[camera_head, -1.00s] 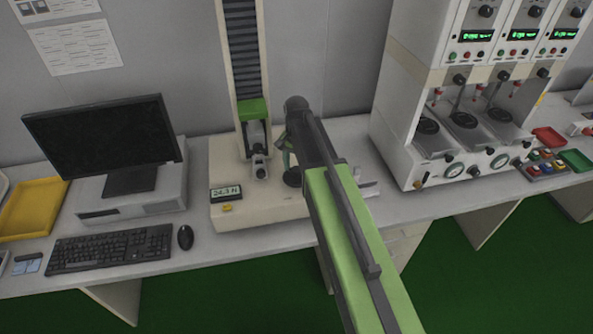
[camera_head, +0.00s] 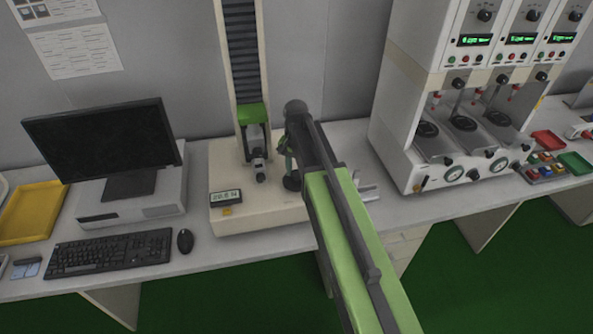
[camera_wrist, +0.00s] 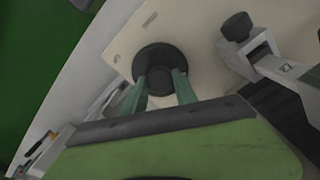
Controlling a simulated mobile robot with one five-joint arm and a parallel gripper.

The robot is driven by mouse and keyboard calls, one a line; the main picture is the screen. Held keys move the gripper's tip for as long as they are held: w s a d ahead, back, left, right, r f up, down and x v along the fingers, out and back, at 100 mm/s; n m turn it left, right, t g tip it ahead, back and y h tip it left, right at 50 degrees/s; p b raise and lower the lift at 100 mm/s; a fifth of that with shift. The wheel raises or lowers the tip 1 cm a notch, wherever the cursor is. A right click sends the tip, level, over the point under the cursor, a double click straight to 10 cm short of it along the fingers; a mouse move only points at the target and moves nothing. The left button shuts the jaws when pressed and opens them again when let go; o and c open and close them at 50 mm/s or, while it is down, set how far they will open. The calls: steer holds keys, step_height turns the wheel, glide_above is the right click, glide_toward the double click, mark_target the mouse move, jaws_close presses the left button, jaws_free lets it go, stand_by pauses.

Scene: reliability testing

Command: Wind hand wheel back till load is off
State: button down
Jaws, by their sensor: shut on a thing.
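The black hand wheel (camera_wrist: 147,62) sits on the cream base of the test stand (camera_head: 262,212). In the wrist view my gripper's two green fingers (camera_wrist: 160,88) are shut on the wheel's hub. In the head view my arm hides most of the wheel, and a dark part of it (camera_head: 291,183) shows below my gripper (camera_head: 287,158). The stand's display (camera_head: 225,197) reads about 20 N, its last digits blurred. The green crosshead (camera_head: 252,114) is on the column, with a grip (camera_head: 258,168) below it.
A monitor (camera_head: 103,145), keyboard (camera_head: 112,252) and mouse (camera_head: 185,241) are on the bench to the left. A white tester with several stations (camera_head: 400,115) stands to the right. Red (camera_head: 548,140) and green trays (camera_head: 575,163) lie beyond it.

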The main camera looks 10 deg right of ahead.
mark_target(296, 172)
steer(key=n, duration=0.4)
steer(key=shift+n, duration=2.1)
steer(key=c, duration=1)
jaws_free()
steer(key=shift+o, duration=0.2)
step_height(296, 172, up, 17)
steer(key=p, duration=1.7)
steer(key=shift+r, duration=0.2)
